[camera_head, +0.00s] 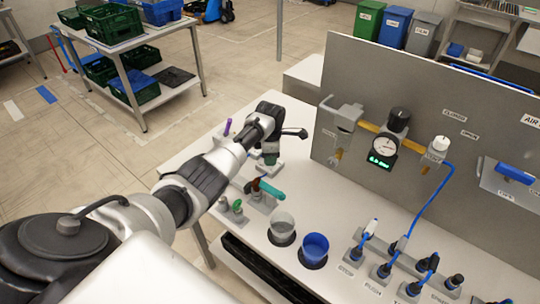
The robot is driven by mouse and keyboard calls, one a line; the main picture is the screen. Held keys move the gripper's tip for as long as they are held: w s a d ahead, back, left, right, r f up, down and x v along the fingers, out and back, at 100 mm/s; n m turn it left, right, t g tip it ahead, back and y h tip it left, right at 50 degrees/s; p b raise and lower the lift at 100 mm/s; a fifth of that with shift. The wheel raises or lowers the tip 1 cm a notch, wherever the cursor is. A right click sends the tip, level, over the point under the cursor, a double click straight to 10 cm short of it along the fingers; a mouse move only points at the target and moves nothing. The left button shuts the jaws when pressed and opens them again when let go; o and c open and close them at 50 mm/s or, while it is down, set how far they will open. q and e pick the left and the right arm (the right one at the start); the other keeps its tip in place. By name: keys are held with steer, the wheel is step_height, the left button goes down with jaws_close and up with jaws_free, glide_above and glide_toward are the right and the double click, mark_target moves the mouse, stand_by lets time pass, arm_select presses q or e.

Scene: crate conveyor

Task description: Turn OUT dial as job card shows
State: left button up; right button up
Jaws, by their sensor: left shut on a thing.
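A panel unit on the grey upright board carries a black knob (399,116), a round gauge (385,146) with a lit green display (381,161), and a white knob (440,143). The small label under the white knob is too small to read, so I cannot tell which one is the OUT dial. No job card is readable. My left gripper (271,146) is low over the bench's far left part, apart from these knobs. It is shut on a dark green piece (270,158), mostly hidden by the gripper. My right gripper is not in view.
On the white bench stand a clear cup (282,226), a blue cup (314,248), a teal-handled tool (271,189) in a holder and a row of black connectors (384,270) with blue cables. A metal bracket (345,116) juts from the board. Free bench surface lies before the board.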

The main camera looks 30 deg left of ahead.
arm_select(q)
steer(key=shift+r+m+p, duration=0.1)
steer(key=shift+m+p, duration=0.5)
steer(key=shift+m, duration=0.4)
steer(key=m+p, duration=0.1)
steer(key=m, duration=0.1)
steer(key=shift+m, duration=0.4)
steer(key=m+p, duration=0.1)
steer(key=m, duration=1)
steer(key=shift+m+p, duration=0.4)
steer(key=m, duration=0.6)
steer(key=shift+m, duration=0.4)
steer(key=o, duration=0.9)
